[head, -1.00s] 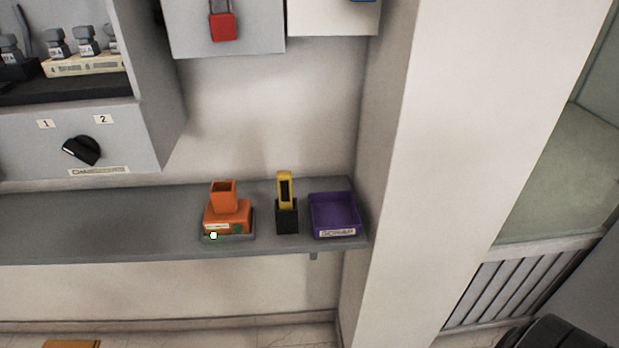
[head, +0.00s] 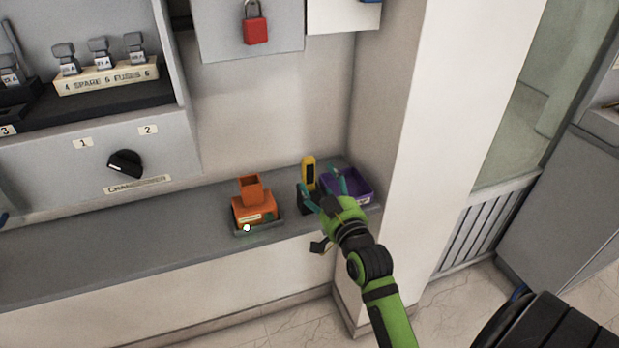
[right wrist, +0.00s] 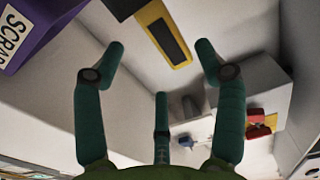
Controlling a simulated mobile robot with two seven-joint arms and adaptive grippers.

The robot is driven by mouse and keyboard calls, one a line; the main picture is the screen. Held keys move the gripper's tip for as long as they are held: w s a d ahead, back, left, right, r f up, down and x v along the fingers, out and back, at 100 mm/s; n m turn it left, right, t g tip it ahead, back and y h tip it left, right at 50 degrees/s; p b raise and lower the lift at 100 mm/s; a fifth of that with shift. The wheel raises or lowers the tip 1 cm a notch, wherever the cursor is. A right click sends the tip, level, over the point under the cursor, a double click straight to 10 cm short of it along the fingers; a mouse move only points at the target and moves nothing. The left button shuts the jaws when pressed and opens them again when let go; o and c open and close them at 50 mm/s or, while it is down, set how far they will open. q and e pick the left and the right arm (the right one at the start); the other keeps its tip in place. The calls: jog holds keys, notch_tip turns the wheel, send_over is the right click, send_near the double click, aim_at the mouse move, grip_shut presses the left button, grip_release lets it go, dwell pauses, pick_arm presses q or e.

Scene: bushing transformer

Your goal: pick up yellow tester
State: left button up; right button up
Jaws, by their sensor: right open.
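The yellow tester (head: 308,172), with a dark face, stands upright in a black holder (head: 304,198) on the grey shelf. In the right wrist view the tester (right wrist: 164,34) appears inverted at the top, between and beyond my spread fingertips. My right gripper (head: 323,188) is open and empty, with its teal fingers in front of the tester and holder. In the head view the fingers partly cover the holder. I see no contact with the tester. It also shows in the right wrist view (right wrist: 162,55). My left gripper is not identifiable in these frames.
A purple scrap tray (head: 357,186) sits close right of the tester, partly behind my right gripper. An orange holder (head: 254,207) stands to the left on a grey base. The grey shelf (head: 130,240) is clear farther left. A wall pillar (head: 440,130) bounds the right.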

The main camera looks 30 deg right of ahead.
aim_at(313, 173)
jog(key=x, duration=0.2)
jog(key=p+x, duration=0.1)
jog(key=x, duration=0.2)
jog(key=shift+w+a, duration=0.15)
jog(key=shift+w, duration=0.35)
jog(key=c, duration=1.3)
